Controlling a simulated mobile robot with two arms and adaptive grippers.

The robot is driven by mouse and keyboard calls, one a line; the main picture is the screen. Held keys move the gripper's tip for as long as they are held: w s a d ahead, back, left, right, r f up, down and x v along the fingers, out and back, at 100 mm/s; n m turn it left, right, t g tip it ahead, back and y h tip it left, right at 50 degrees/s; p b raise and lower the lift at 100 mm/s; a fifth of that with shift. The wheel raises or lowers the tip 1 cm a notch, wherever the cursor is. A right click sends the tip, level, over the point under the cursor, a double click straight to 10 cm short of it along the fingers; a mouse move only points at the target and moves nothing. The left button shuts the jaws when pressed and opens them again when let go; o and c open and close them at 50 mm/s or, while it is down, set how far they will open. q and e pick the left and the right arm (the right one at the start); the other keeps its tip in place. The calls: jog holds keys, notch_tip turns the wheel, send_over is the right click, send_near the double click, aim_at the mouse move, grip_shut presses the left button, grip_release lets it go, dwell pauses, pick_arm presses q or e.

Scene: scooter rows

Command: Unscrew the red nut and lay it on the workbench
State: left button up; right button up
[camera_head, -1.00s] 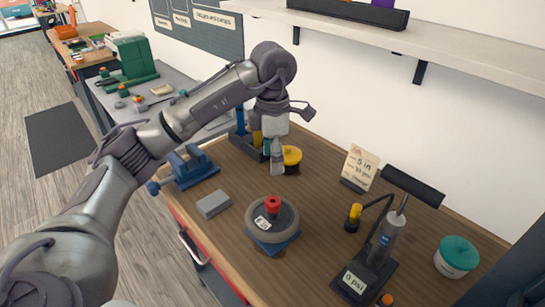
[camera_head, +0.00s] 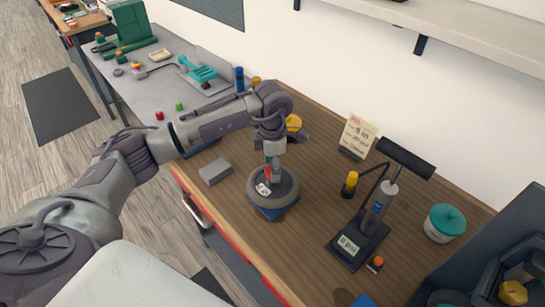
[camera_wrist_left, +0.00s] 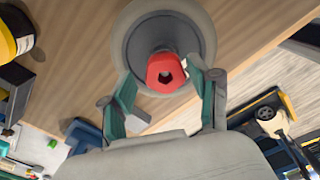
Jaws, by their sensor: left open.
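The red nut (camera_wrist_left: 166,73) sits at the centre of a grey wheel (camera_head: 286,200), which lies flat on a blue base (camera_head: 271,213) on the wooden workbench (camera_head: 310,225). In the head view the nut is partly hidden by my gripper. My left gripper (camera_head: 271,172) points down over the wheel. In the left wrist view its two fingers (camera_wrist_left: 164,92) stand apart on either side of the nut, with no clear grip on it. I cannot tell whether the right finger touches the nut. My right gripper is not in view.
A grey block (camera_head: 215,171) lies left of the wheel. A pump (camera_head: 370,222) with a gauge, a card (camera_head: 357,136) and a teal-lidded tub (camera_head: 444,223) stand to the right. The bench front between wheel and pump is clear. A blue vise (camera_wrist_left: 86,132) is nearby.

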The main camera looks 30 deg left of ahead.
pick_arm(q)
jog(key=shift+s+r, duration=0.1)
jog(key=c, duration=1)
jog(key=n+p, duration=0.1)
jog(key=n, duration=0.5)
jog(key=shift+r+n, duration=0.1)
jog(key=shift+n, duration=0.2)
jog(key=n, duration=0.5)
jog(key=shift+p, duration=0.4)
jog(key=n+p, duration=0.1)
jog(key=n, duration=0.4)
jog(key=shift+r, duration=0.1)
jog(key=n+p, duration=0.1)
jog(key=n, duration=0.3)
jog(key=shift+a+n+p, duration=0.1)
jog(key=shift+n+p, duration=0.2)
jog(key=shift+n, duration=0.4)
